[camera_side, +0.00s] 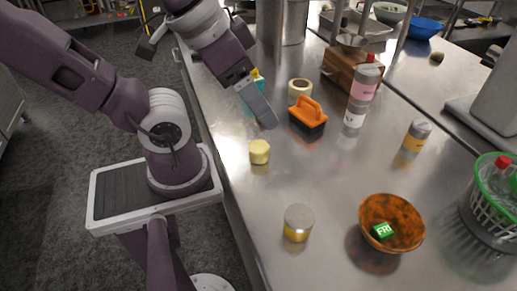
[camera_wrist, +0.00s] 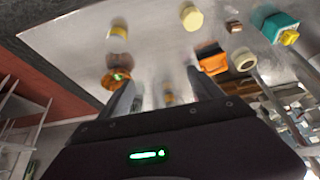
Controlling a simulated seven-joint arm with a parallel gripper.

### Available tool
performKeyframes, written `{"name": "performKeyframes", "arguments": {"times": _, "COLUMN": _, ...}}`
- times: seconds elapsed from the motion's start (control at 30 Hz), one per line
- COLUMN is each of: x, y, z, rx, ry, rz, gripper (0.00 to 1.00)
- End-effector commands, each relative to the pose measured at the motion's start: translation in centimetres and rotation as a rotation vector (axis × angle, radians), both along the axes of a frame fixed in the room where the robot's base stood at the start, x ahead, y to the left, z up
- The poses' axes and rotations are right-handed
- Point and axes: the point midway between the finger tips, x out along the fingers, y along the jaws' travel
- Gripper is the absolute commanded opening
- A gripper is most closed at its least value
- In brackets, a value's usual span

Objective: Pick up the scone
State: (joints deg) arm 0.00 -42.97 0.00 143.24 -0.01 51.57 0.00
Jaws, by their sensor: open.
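A small pale yellow, round block (camera_side: 259,151), which looks like the scone, sits on the steel counter near its left edge. It also shows at the top of the wrist view (camera_wrist: 192,18). My gripper (camera_side: 268,124) is open and empty above the counter, behind the scone in the side view and apart from it. In the side view only one grey finger shows clearly; in the wrist view both fingers (camera_wrist: 162,92) show, spread apart, with the scone beyond them.
An orange-handled brush (camera_side: 307,115) and a tape roll (camera_side: 299,88) stand close to my gripper's right. A pink-labelled bottle (camera_side: 362,90), a jar (camera_side: 298,222), a second jar (camera_side: 415,136) and an orange bowl (camera_side: 391,222) stand farther off. Counter around the scone is clear.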

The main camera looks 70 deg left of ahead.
Motion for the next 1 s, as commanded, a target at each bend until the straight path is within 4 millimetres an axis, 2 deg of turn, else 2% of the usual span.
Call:
{"name": "performKeyframes", "arguments": {"times": 0.23, "x": 0.0, "y": 0.0, "z": -0.3, "rx": 0.013, "ry": 0.023, "rz": -0.016, "gripper": 0.75}}
{"name": "performKeyframes", "arguments": {"times": 0.37, "x": -0.7, "y": 0.4, "z": -3.2, "rx": 0.147, "ry": 0.243, "rz": -0.171, "gripper": 0.75}}
{"name": "performKeyframes", "arguments": {"times": 0.5, "x": -1.7, "y": 2.0, "z": -7.0, "rx": 0.456, "ry": 0.605, "rz": -0.491, "gripper": 0.75}}
{"name": "performKeyframes", "arguments": {"times": 0.57, "x": -1.6, "y": 3.0, "z": -8.2, "rx": 0.616, "ry": 0.749, "rz": -0.641, "gripper": 0.75}}
{"name": "performKeyframes", "arguments": {"times": 0.7, "x": 0.2, "y": 4.2, "z": -10.2, "rx": 1.011, "ry": 1.01, "rz": -0.981, "gripper": 0.75}}
{"name": "performKeyframes", "arguments": {"times": 0.83, "x": 2.3, "y": 3.9, "z": -11.6, "rx": 1.29, "ry": 1.132, "rz": -1.196, "gripper": 0.75}}
{"name": "performKeyframes", "arguments": {"times": 1.0, "x": 3.4, "y": 3.4, "z": -12.9, "rx": 1.435, "ry": 1.178, "rz": -1.299, "gripper": 0.75}}
